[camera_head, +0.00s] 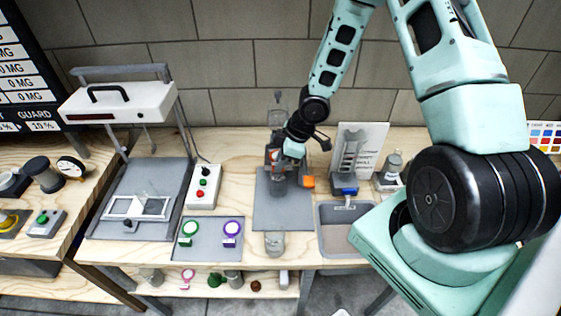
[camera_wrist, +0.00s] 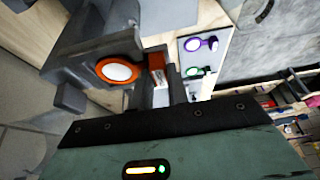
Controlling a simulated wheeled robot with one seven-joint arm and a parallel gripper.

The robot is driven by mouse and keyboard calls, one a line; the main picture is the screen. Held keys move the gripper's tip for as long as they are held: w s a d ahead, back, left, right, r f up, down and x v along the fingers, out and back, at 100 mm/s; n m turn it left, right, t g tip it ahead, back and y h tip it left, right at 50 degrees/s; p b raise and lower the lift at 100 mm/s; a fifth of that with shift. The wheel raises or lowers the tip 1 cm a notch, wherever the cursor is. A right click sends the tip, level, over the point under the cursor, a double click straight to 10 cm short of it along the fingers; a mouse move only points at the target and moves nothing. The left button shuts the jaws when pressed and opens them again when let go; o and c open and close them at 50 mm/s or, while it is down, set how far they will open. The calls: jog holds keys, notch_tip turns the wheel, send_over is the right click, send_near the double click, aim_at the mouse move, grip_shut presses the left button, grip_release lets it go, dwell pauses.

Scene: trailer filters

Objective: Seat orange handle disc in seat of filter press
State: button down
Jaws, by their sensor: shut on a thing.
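The orange handle disc (camera_wrist: 118,72) shows in the wrist view as a white round face with an orange rim. It lies against a dark grey body that looks like the filter press (camera_wrist: 80,62); I cannot tell whether it is fully down in the seat. My gripper (camera_wrist: 161,70) is shut on its orange handle (camera_wrist: 156,62), beside the disc. In the head view my gripper (camera_head: 284,174) is over the grey mat, with an orange piece (camera_head: 308,182) just right of it. My arm partly hides the press there.
A green handle disc (camera_head: 189,230) and a purple handle disc (camera_head: 232,230) lie on a grey tray (camera_head: 208,250). A white-topped machine (camera_head: 120,102) and a button box (camera_head: 204,186) stand left. A grey bin (camera_head: 340,243) and a board (camera_head: 360,145) are right.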

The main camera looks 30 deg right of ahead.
jog(key=shift+f, duration=0.15)
jog(key=c, duration=1.4)
grip_release()
jog(key=shift+o, duration=0.2)
jog(key=p+v, duration=0.6)
jog(key=v, duration=0.6)
jog(key=s+a+r+m+g+h, duration=0.2)
jog(key=s+a+r+m+h, duration=0.1)
jog(key=s+a+r, duration=1.6)
jog(key=s+a, duration=0.2)
jog(key=a, duration=0.2)
jog(key=shift+m+g, duration=0.3)
